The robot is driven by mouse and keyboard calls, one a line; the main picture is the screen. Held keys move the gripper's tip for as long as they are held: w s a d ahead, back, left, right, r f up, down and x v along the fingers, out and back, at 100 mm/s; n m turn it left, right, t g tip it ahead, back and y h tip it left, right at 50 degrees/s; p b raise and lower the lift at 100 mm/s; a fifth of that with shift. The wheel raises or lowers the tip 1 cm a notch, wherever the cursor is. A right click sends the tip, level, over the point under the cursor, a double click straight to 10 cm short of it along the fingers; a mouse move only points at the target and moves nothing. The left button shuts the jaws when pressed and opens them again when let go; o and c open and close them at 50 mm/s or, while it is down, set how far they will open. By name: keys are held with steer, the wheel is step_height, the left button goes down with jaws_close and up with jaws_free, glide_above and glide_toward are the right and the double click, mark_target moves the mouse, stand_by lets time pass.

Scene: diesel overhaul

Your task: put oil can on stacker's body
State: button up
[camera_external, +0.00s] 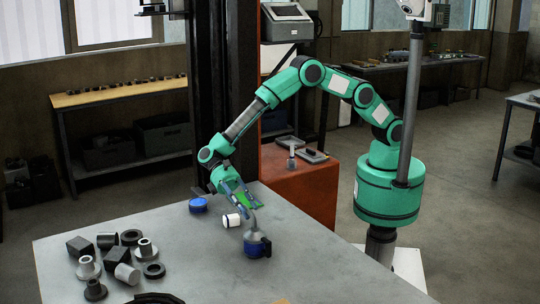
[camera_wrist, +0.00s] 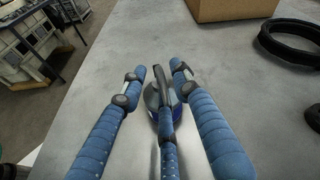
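The oil can (camera_external: 257,244) stands upright on the grey table, with a blue base, a grey cone top and a thin spout. In the wrist view the oil can (camera_wrist: 153,97) sits between and beyond my fingers, partly hidden by them. My gripper (camera_external: 243,205) is low over the table at the can's upper part. Its blue fingers (camera_wrist: 158,70) are spread to either side of the can, with a gap visible; contact cannot be told. The stacker's orange-red body (camera_external: 297,194) stands behind the table's far edge, beside the dark mast.
A white cylinder (camera_external: 231,220) and a blue round item (camera_external: 198,205) lie near my gripper. Several metal parts (camera_external: 123,272) crowd the table's left. The table's right is clear.

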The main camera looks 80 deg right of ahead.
jaws_close()
steer(key=shift+r, duration=0.1)
steer(key=shift+r+p, duration=0.45)
steer(key=shift+r, duration=1.25)
steer(key=s+d+r+p, duration=0.1)
steer(key=s+d, duration=0.9)
steer(key=d, duration=0.2)
steer(key=shift+d+r+p, duration=0.2)
steer(key=shift+p, duration=0.2)
